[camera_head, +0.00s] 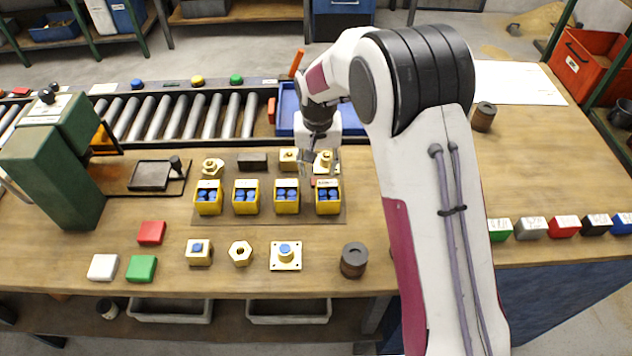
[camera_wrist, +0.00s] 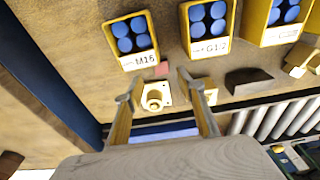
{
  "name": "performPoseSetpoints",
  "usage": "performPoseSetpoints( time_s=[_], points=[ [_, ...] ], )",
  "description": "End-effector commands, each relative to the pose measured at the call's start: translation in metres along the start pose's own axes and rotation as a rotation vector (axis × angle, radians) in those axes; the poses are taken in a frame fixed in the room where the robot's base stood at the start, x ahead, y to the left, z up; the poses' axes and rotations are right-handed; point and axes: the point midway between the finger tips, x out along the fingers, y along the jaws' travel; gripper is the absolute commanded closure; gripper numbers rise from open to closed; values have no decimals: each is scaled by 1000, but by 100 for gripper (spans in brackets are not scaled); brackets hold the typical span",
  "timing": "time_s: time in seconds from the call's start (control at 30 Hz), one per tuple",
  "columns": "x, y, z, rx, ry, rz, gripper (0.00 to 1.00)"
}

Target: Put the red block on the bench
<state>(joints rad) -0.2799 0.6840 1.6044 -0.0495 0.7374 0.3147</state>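A red block (camera_head: 152,232) lies on the wooden bench (camera_head: 200,276) at front left, behind a white block (camera_head: 103,267) and a green block (camera_head: 141,269). My gripper (camera_head: 318,160) is far to its right, over the back right of the brown mat. In the wrist view my gripper (camera_wrist: 163,92) is open, its two fingers apart. A brass flanged part (camera_wrist: 156,96) shows between them; I cannot tell whether they touch it. A small pinkish-red piece (camera_wrist: 162,69) lies beside the M16 bin.
Several yellow bins with blue-topped parts, such as the M16 bin (camera_wrist: 131,39), stand on the mat. A roller conveyor (camera_head: 180,118) runs behind. Brass parts and a dark cylinder (camera_head: 354,260) stand in front. A green machine (camera_head: 62,165) stands left.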

Motion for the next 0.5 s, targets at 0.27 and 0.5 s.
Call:
performPoseSetpoints(
  time_s=[0.27, 0.5],
  points=[
    [31, -4, 3, -1, -2, 0, 61],
    [44, -4, 2, -1, 0, -1, 61]
  ],
)
